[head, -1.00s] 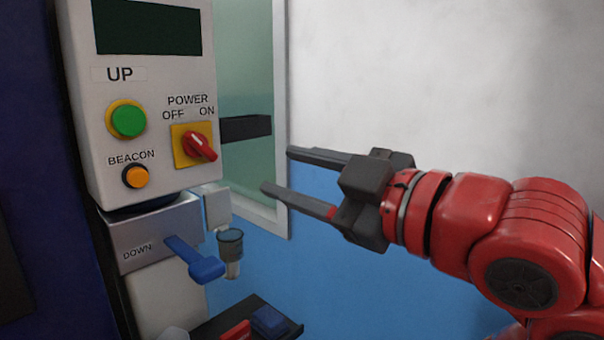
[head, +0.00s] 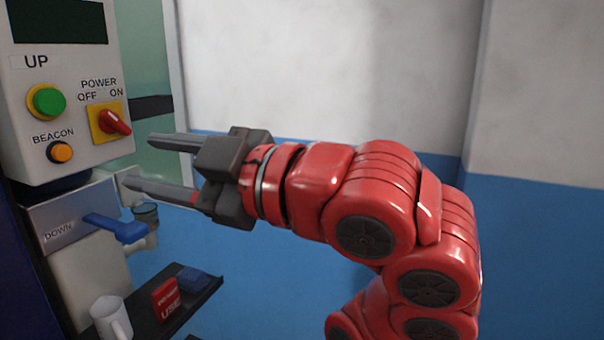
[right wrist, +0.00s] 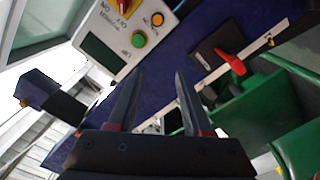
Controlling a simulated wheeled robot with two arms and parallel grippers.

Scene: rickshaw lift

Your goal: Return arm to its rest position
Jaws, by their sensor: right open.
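My right gripper (head: 139,162) is open and empty in the head view, its two dark fingers pointing left. In the picture it is just right of the control panel (head: 85,160), with no visible contact. The red arm reaches back to the right from it. The panel carries a green UP button (head: 46,102), an orange beacon button (head: 60,152) and a red power knob (head: 115,122) on a yellow plate. Below is a blue DOWN lever (head: 118,229). In the right wrist view the open fingers (right wrist: 158,75) have nothing between them. My left gripper is not in view.
A dark shelf (head: 205,297) below the panel holds a white mug (head: 110,318), a red box (head: 166,299) and a blue item (head: 194,279). A white and blue wall (head: 400,80) stands behind the arm. A green object (right wrist: 255,110) shows in the right wrist view.

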